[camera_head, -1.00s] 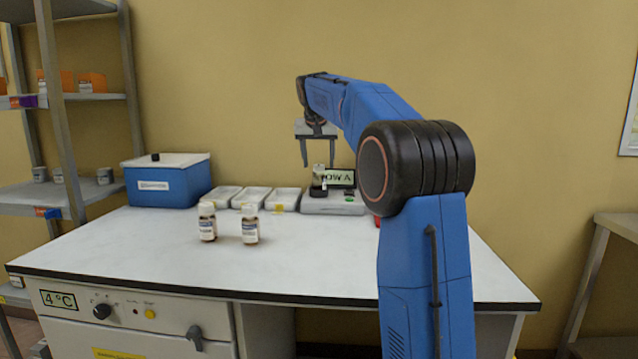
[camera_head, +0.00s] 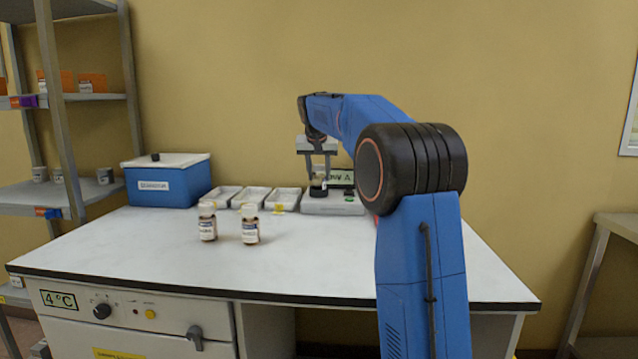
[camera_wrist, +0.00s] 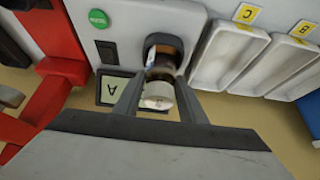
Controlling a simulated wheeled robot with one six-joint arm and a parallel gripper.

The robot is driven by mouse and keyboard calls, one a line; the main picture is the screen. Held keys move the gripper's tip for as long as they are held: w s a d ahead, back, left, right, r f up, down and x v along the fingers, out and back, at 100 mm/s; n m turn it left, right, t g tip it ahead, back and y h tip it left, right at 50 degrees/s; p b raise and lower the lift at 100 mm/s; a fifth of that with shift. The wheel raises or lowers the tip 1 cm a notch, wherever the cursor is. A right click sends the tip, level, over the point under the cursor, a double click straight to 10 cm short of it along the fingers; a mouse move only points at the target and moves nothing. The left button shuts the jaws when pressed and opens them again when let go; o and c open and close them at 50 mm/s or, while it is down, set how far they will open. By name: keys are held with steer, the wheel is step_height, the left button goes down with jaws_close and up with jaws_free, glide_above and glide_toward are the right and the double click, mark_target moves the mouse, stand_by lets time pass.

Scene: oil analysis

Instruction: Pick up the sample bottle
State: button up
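A small sample bottle with a pale cap (camera_wrist: 158,96) stands in the dark round holder of a grey-white analyzer (camera_wrist: 130,32). It also shows in the head view (camera_head: 317,183), partly covered by my fingers. My gripper (camera_wrist: 159,82) points down over it, with one finger on each side of the bottle. The fingers are apart, and I see no clear contact with the bottle. Two more brown bottles with white caps and labels, a left one (camera_head: 207,222) and a right one (camera_head: 250,225), stand on the bench away from my gripper.
White trays (camera_head: 253,197) stand beside the analyzer; labels C and B show in the wrist view. A blue box (camera_head: 167,180) is at the back left. A red object (camera_wrist: 45,75) is close to the analyzer. The bench front (camera_head: 330,270) is clear.

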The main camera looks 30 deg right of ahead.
steer(key=c, duration=0.3)
steer(key=shift+s+a+r, duration=0.1)
steer(key=shift+s+r, duration=0.05)
steer(key=shift+r, duration=0.4)
step_height(320, 180, up, 6)
steer(key=shift+f, duration=0.1)
steer(key=s+a, duration=0.3)
steer(key=s, duration=0.2)
steer(key=s+a, duration=0.4)
steer(key=s, duration=0.2)
steer(key=s+a, duration=0.4)
steer(key=s, duration=0.1)
steer(key=shift+s, duration=0.2)
